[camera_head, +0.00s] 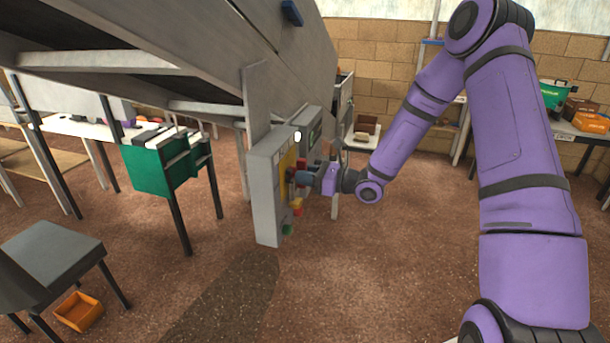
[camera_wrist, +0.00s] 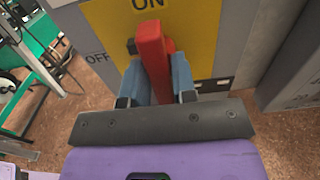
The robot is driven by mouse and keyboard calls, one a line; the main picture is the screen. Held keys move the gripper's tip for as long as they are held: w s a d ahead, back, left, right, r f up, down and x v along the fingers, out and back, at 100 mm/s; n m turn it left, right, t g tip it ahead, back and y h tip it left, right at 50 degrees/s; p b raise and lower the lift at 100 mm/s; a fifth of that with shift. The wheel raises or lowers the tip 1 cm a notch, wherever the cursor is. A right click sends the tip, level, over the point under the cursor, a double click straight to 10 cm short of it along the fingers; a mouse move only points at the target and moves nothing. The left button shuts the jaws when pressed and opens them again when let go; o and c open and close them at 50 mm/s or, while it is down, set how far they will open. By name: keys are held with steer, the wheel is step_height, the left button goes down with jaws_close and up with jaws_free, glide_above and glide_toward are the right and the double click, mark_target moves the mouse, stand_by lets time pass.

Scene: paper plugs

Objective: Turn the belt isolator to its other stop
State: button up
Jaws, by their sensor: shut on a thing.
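The belt isolator's red handle (camera_wrist: 152,52) stands out from a yellow plate (camera_wrist: 195,25) in the wrist view. The plate reads ON at the top, and OFF stands on the grey panel to the left. The handle is roughly upright, its top close under ON. My gripper (camera_wrist: 158,85) has its two blue fingers on either side of the handle, shut on it. In the head view the grey control box (camera_head: 262,195) hangs under the conveyor, and my gripper (camera_head: 300,177) reaches its face from the right. The handle is mostly hidden there.

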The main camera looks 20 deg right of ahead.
steer(key=o, duration=0.8)
steer(key=shift+d, duration=0.1)
steer(key=v, duration=1)
steer(key=shift+s+d, duration=0.25)
